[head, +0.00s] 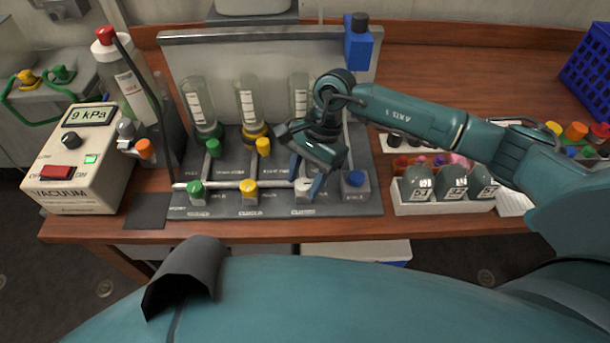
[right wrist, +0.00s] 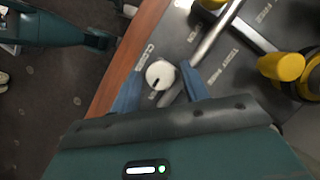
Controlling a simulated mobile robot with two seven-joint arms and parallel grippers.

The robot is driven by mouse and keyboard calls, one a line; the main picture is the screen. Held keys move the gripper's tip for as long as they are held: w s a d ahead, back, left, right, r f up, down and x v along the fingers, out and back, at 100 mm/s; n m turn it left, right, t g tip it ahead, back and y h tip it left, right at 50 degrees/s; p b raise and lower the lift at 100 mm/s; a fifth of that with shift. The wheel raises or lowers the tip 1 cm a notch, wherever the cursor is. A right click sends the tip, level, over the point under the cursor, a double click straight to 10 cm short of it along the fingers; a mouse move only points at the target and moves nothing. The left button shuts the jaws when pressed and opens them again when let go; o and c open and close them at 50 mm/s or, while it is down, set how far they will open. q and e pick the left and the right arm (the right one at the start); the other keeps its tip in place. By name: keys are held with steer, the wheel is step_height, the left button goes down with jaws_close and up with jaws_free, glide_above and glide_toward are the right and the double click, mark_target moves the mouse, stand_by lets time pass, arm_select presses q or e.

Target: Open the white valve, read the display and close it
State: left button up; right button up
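The white valve (head: 303,184) is on the front row of the grey manifold panel, right of the yellow valve, partly hidden by my right gripper. In the right wrist view its round white knob (right wrist: 160,74) with a short dark mark is between the two blue fingers. My right gripper (head: 312,186) is open, with a finger on each side of the knob. It also shows in the right wrist view (right wrist: 160,88), with small gaps beside the knob. The display (head: 89,115) on the vacuum box at left reads 9 kPa. My left gripper is not in view.
Green (head: 196,188), yellow (head: 249,186) and blue (head: 355,179) valves flank the white one. Glass flasks stand behind them. The vacuum box (head: 68,195) has a red switch and a lit green light.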

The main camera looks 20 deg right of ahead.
steer(key=c, duration=0.8)
